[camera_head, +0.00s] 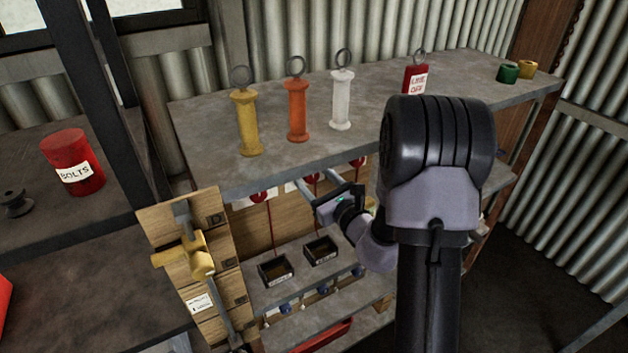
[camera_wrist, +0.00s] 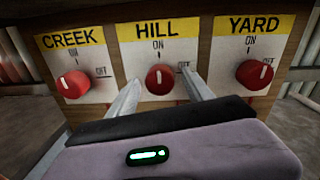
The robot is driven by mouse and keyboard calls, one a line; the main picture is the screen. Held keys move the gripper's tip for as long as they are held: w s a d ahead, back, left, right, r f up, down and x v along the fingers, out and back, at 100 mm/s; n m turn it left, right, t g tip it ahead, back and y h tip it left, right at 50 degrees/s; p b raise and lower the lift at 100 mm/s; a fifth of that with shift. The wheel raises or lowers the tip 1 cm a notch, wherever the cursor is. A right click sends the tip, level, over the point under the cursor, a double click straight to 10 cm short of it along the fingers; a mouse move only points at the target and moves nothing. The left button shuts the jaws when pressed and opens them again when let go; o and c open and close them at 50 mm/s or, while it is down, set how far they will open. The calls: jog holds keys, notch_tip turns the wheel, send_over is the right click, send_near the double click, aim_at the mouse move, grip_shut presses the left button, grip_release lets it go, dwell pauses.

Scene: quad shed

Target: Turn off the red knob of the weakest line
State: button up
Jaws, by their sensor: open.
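Three red knobs sit on white plates with yellow labels in the wrist view: CREEK (camera_wrist: 72,84) at left, HILL (camera_wrist: 159,79) in the middle, YARD (camera_wrist: 254,73) at right. Each plate reads ON above the knob and OFF to its right. The white marks on all three point roughly up, toward ON. My gripper (camera_wrist: 160,82) is open, its two fingers on either side of the HILL knob; contact cannot be told. In the head view my gripper (camera_head: 316,182) reaches under the shelf at the panel, and the knobs are small there.
Yellow (camera_head: 246,124), orange (camera_head: 296,110) and white (camera_head: 342,100) ringed posts stand on the upper shelf (camera_head: 210,150). A red labelled object (camera_head: 414,80) is behind my arm. Two dark trays (camera_head: 275,271) sit below the panel. A board with a yellow-handled tool (camera_head: 198,262) stands at left.

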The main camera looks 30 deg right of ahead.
jog(key=shift+w, duration=0.15)
grip_shut()
jog(key=shift+m, duration=0.3)
jog(key=m+p, duration=0.3)
jog(key=shift+r+m, duration=0.1)
jog(key=shift+m, duration=0.3)
jog(key=m+p, duration=0.4)
jog(key=shift+m, duration=0.4)
jog(key=m+p, duration=0.4)
jog(key=m, duration=0.1)
jog(key=shift+m+h+p, duration=0.3)
jog(key=shift+m+p, duration=1.2)
jog(key=shift+m, duration=0.5)
